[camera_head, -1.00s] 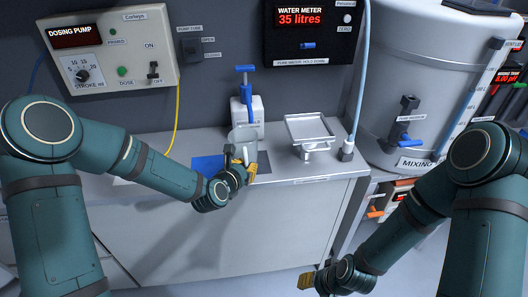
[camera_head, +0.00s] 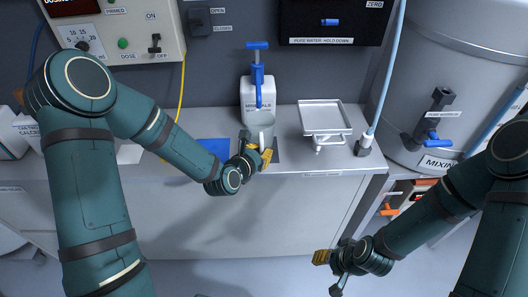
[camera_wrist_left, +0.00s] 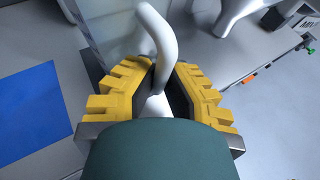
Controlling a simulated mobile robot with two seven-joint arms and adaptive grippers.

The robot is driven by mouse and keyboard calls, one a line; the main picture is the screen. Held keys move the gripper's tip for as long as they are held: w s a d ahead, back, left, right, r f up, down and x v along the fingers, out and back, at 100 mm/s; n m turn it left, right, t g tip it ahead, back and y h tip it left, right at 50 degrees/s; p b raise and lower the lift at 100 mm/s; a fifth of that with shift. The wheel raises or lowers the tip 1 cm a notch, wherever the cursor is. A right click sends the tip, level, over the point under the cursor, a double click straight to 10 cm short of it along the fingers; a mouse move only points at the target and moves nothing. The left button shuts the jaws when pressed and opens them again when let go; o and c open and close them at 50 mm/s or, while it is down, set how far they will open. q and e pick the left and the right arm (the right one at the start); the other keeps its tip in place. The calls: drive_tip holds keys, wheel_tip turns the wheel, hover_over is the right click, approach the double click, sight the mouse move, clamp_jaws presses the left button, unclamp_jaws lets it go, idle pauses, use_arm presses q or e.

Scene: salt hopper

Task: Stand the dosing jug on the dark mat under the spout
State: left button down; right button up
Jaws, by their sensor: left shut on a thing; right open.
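The dosing jug (camera_head: 261,124) is clear, with a white handle, and appears upright in front of the white pump bottle (camera_head: 251,98). My left gripper (camera_head: 266,157) is shut on its handle (camera_wrist_left: 160,40); the clear jug wall (camera_wrist_left: 112,28) shows beyond the fingers in the left wrist view. I cannot tell whether the jug's base touches the mat. The bottle's blue pump top (camera_head: 258,72) is above and behind the jug. My right gripper (camera_head: 323,257) is open and empty, low before the counter.
A blue sheet (camera_head: 213,151) lies left of the jug, and also shows in the left wrist view (camera_wrist_left: 30,110). A small balance with a square pan (camera_head: 325,117) stands to the right. A blue hose (camera_head: 383,85) ends beyond it. The counter edge is close in front.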

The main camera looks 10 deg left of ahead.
use_arm(q)
drive_tip(key=shift+s+a+r, duration=0.15)
drive_tip(key=shift+s, duration=0.2)
drive_tip(key=shift+f, duration=0.3)
drive_tip(key=c, duration=1.1)
unclamp_jaws()
drive_tip(key=shift+w, duration=0.2)
drive_tip(key=shift+c, duration=0.2)
drive_tip(key=shift+s+r, duration=0.1)
